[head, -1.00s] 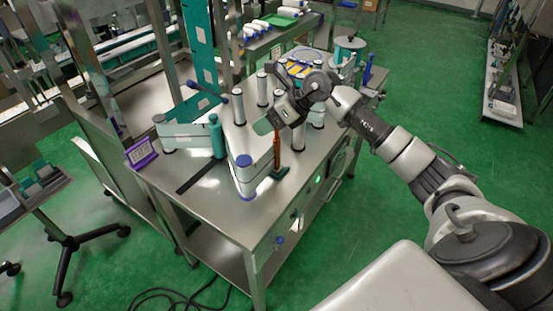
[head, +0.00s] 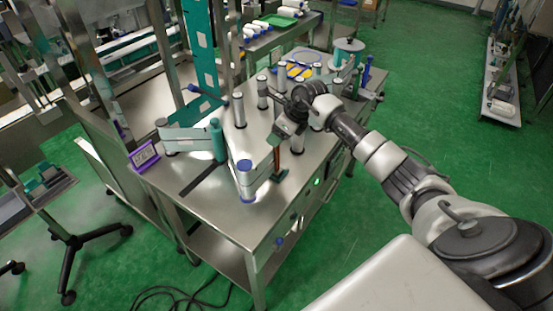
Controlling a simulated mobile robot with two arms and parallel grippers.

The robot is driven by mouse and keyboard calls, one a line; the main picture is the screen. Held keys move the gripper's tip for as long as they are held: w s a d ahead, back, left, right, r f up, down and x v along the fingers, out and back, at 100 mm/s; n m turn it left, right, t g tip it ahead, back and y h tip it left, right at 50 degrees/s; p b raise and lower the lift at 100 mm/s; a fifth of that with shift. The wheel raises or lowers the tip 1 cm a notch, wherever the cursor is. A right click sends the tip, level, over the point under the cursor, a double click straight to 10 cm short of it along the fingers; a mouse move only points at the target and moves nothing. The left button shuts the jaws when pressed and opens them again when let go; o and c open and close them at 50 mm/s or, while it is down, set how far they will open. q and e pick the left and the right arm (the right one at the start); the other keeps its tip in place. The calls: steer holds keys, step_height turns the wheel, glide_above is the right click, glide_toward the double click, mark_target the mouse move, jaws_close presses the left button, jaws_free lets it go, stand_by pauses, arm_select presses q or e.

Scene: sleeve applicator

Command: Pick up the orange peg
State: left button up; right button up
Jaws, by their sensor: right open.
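The orange peg (head: 277,160) stands upright on a small dark green base near the front right edge of the steel table (head: 222,205). My right gripper (head: 276,141) is open and points down at the top of the peg. Its fingers hide the peg's upper end, and I cannot tell whether they touch it. My left gripper is not in view.
A white roller with a blue cap (head: 245,180) stands just left of the peg. A teal roller (head: 217,140) and several grey posts stand further back. A purple-framed display (head: 144,156) sits at the left edge.

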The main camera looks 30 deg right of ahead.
steer(key=shift+w+a+f, duration=0.2)
steer(key=shift+w+f, duration=0.1)
steer(key=shift+f, duration=0.35)
jaws_close()
steer(key=shift+r, duration=0.1)
steer(key=shift+r, duration=0.1)
